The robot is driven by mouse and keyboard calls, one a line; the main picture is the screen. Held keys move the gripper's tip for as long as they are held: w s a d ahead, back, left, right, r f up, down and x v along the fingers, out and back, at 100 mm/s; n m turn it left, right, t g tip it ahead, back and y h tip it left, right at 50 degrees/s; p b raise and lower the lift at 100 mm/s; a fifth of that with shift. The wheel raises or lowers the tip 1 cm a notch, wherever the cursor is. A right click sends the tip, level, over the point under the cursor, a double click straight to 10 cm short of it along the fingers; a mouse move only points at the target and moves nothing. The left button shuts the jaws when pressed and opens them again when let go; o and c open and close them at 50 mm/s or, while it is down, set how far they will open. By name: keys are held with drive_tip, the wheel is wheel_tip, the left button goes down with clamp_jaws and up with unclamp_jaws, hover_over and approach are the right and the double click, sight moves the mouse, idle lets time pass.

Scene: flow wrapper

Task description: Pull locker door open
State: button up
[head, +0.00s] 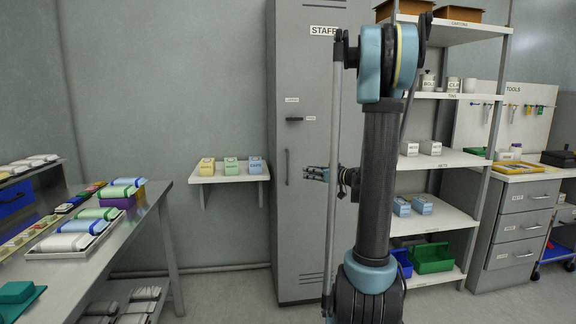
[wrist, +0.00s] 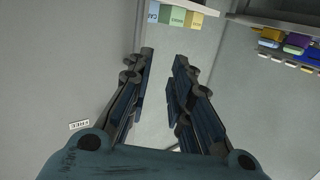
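The tall grey locker (head: 308,70) marked STAFF stands against the wall in the middle of the head view. Its door (head: 302,220) looks shut. A slim upright handle (head: 287,167) is near the door's left edge, with a small black latch (head: 294,120) above it. My gripper (head: 308,172) is at handle height, to the right of the handle in the picture, with its fingers pointing left. In the wrist view my gripper (wrist: 164,58) is open, with nothing between its fingers. A FREE label (wrist: 79,125) shows on the grey surface at left; I cannot make out the handle there.
A small wall shelf (head: 227,178) with three coloured boxes is left of the locker. A steel table (head: 145,215) with wrapped packs stands at the left. Open shelving (head: 445,222) is close on the right, behind my arm. Floor between table and locker is clear.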

drive_tip(key=shift+t, duration=0.8)
drive_tip(key=d+x, duration=0.1)
drive_tip(key=x, duration=0.5)
drive_tip(key=w+x, duration=0.1)
drive_tip(key=x, duration=0.5)
drive_tip(key=w+d+x, duration=0.1)
drive_tip(key=x, duration=0.5)
drive_tip(key=shift+w+d+r, duration=0.15)
drive_tip(key=shift+d+r, duration=0.15)
drive_tip(key=shift+r, duration=0.1)
drive_tip(key=shift+c, duration=0.3)
clamp_jaws()
